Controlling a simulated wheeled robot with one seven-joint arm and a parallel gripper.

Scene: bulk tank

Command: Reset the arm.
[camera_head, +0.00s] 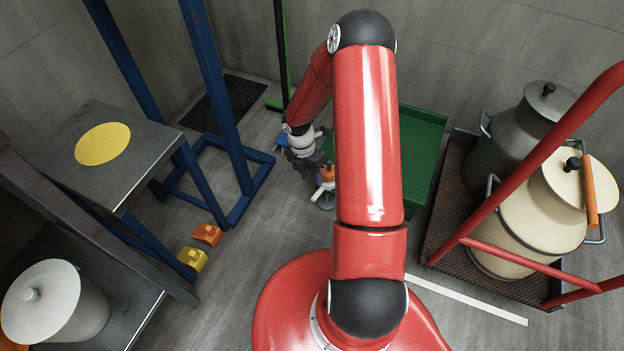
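My red arm rises from my red base at the bottom middle, bends at the top and reaches down to the left. My gripper (318,185) hangs low over the floor, left of the upright red arm link. It is small and partly hidden by its own wrist. An orange and white piece shows at the gripper, but I cannot tell whether it is held or lies behind. I cannot tell whether the fingers are open or shut.
A metal table with a yellow disc (103,144) and a blue frame (214,100) stand left. Orange (207,235) and yellow (192,259) blocks lie on the floor. A white pot (52,303) is lower left. A green bin (420,150) and a cart with milk cans (530,215) stand right.

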